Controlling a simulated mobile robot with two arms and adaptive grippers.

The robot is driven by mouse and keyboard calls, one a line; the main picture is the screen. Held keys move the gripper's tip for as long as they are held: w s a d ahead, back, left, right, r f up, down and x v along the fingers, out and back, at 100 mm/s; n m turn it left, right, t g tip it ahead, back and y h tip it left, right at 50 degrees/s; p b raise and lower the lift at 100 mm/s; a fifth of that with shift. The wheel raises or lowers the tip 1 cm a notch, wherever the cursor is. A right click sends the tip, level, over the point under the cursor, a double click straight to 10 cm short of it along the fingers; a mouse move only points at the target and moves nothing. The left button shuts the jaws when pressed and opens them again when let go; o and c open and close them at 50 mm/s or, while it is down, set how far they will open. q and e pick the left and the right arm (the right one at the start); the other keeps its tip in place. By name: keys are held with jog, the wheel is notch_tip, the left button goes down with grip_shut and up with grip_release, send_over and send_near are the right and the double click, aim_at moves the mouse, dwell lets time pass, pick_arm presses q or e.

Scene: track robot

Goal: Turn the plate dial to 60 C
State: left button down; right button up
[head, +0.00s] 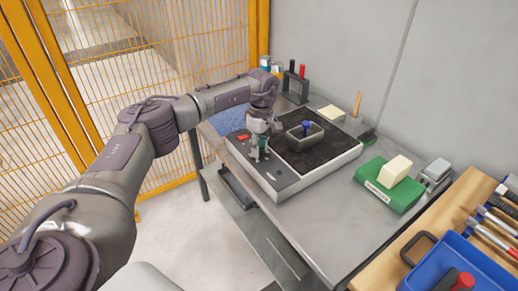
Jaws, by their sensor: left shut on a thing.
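The hot plate (284,189) stands on the grey bench, with a dark top and a grey control strip along its left front side. A red switch (243,137) sits on the strip near its far end. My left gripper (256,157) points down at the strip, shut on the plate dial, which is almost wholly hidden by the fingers. The dial's marks and setting cannot be read. A grey metal pan (305,138) with a blue-topped thing (306,126) in it rests on the dark top. My right gripper is not in view.
A green block (388,187) with a pale bar on it lies right of the plate. A brush (367,135) and a rack with red and black handles (297,82) stand behind. A blue bin (440,275) is at front right. A yellow mesh fence (150,70) closes the left.

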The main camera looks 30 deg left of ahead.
aim_at(262, 150)
pick_arm(q)
jog(key=m, duration=0.6)
jog(key=shift+w+r+m+b, duration=0.1)
jog(key=shift+w+m+b, duration=0.05)
jog(key=shift+m+b, duration=0.2)
jog(key=m, duration=0.5)
jog(key=shift+d+m+y, duration=0.1)
jog(key=shift+m+y, duration=0.15)
jog(key=shift+y, duration=0.05)
jog(key=c, duration=0.8)
grip_release()
jog(key=r, duration=1.2)
jog(key=shift+w+d, duration=0.1)
jog(key=shift+d, duration=0.2)
jog(key=shift+f, duration=0.15)
